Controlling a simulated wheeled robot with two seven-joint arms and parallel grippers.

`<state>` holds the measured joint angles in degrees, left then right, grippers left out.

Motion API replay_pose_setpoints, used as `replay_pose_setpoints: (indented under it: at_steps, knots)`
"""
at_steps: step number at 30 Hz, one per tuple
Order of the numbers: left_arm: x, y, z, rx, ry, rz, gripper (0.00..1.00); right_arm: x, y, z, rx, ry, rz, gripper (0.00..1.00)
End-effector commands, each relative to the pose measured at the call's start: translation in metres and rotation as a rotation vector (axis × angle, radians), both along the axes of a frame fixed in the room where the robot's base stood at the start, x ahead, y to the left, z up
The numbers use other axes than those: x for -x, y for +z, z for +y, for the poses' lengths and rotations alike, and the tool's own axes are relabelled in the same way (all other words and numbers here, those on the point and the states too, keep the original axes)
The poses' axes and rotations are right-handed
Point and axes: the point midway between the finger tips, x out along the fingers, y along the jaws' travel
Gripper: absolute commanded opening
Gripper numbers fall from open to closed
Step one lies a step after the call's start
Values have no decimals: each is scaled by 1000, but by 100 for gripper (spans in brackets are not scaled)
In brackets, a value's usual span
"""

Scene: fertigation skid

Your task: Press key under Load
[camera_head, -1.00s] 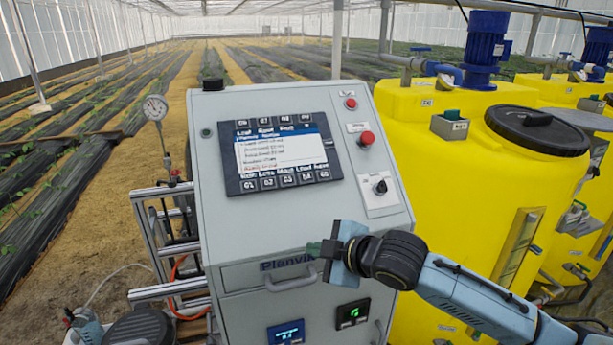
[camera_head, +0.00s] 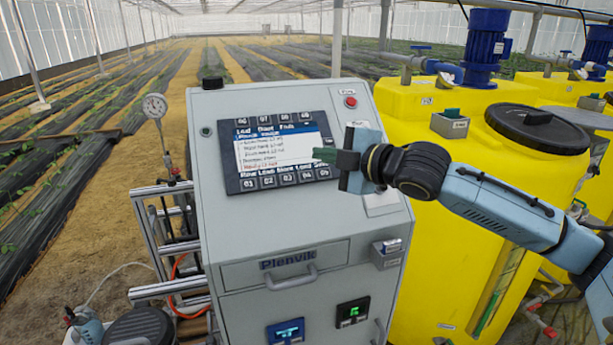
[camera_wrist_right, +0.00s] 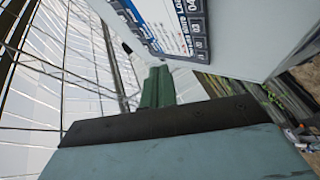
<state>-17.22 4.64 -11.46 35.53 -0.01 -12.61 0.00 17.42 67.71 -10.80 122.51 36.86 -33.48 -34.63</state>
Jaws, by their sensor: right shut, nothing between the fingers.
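The control panel (camera_head: 278,150) is a dark-framed screen on the sloped front of a grey cabinet. Along its bottom runs a row of numbered keys 01 to 05 with small labels above them. The label above key 04 (camera_head: 305,176) appears to read Load; key 04 also shows in the right wrist view (camera_wrist_right: 197,27). Several more keys line the top edge, with blurred labels below them. My right gripper (camera_head: 325,155) is shut and empty, its green fingertips before the screen's right edge, above and right of key 04. Contact cannot be told. My left gripper is out of view.
A red button (camera_head: 350,102) sits at the cabinet's upper right; my right gripper hides controls below it. A drawer handle (camera_head: 291,280) and a small box (camera_head: 388,252) stick out lower down. Yellow tanks (camera_head: 440,120) stand close on the right.

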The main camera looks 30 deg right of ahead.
Motion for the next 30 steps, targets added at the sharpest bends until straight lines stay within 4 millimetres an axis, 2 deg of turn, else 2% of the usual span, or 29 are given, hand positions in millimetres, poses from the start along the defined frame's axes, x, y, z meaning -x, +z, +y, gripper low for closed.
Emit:
replay_pose_setpoints:
  at_steps: [13, 21, 30]
  knots:
    - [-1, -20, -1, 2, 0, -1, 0, -38, -45, -8, -3, 0, 1, 0]
    - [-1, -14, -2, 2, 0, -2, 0, -52, -59, -12, -2, 1, 0, 0]
    - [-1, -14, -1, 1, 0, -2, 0, -54, -62, -12, -1, 1, 0, 0]
